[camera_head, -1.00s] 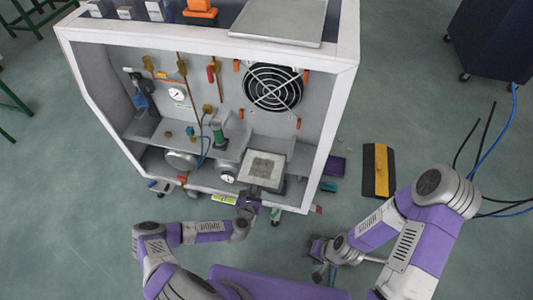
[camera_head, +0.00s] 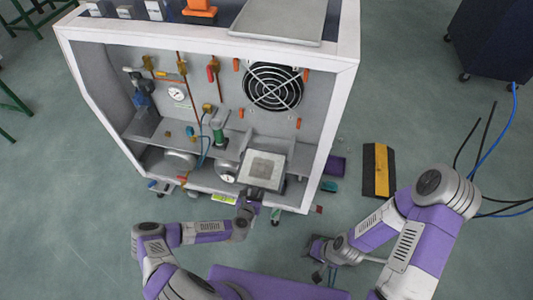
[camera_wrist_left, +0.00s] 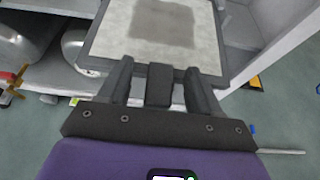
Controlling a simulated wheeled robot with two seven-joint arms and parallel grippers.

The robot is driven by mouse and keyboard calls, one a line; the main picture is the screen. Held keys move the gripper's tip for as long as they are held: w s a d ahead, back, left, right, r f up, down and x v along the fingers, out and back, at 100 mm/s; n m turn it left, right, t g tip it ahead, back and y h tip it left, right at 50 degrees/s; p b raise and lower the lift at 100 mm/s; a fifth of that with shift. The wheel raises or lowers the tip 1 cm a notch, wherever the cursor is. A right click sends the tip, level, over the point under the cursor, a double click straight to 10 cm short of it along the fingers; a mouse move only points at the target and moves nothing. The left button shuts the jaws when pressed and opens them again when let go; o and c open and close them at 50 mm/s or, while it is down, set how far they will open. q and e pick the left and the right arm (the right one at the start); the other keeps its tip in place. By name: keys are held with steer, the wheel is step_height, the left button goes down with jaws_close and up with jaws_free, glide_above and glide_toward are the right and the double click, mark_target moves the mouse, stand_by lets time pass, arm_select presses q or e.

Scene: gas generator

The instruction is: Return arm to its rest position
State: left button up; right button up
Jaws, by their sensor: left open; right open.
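My left gripper (camera_head: 252,200) is at the front lower edge of the white cabinet (camera_head: 345,105). A square plate with a dark frame, a pale face and a grey patch (camera_head: 262,168) is just beyond it, at the cabinet's lower opening. In the left wrist view the open fingers (camera_wrist_left: 158,72) stand either side of a dark block at the plate's near edge (camera_wrist_left: 150,50). Contact between fingers and block cannot be told. My right gripper (camera_head: 322,272) is low, right of centre, over the floor, open, with no object visible in it.
The cabinet holds a fan (camera_head: 273,87), gauges, pipes and valves. A black and yellow board (camera_head: 378,170) lies on the floor to its right. Blue and black cables (camera_head: 487,140) trail at the far right. Floor left of my left arm is clear.

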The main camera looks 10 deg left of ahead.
arm_select(q)
steer(key=s+d+r+m+g+h+p, duration=0.1)
steer(key=s+d+r+m+g+h, duration=0.15)
steer(key=s+d+m, duration=0.45)
steer(key=s+d+r+m+g+h+p, duration=0.1)
steer(key=s+d+m+g+h, duration=0.25)
steer(key=s+m, duration=0.55)
steer(key=s+a+r+m+g+y, duration=0.2)
steer(key=s+a+r+m+g, duration=0.2)
steer(key=m, duration=1.3)
steer(key=s+r+g, duration=0.1)
steer(key=s+g, duration=0.2)
steer(key=shift+a+r+p, duration=0.2)
steer(key=shift+r+p, duration=0.1)
steer(key=shift+r, duration=0.05)
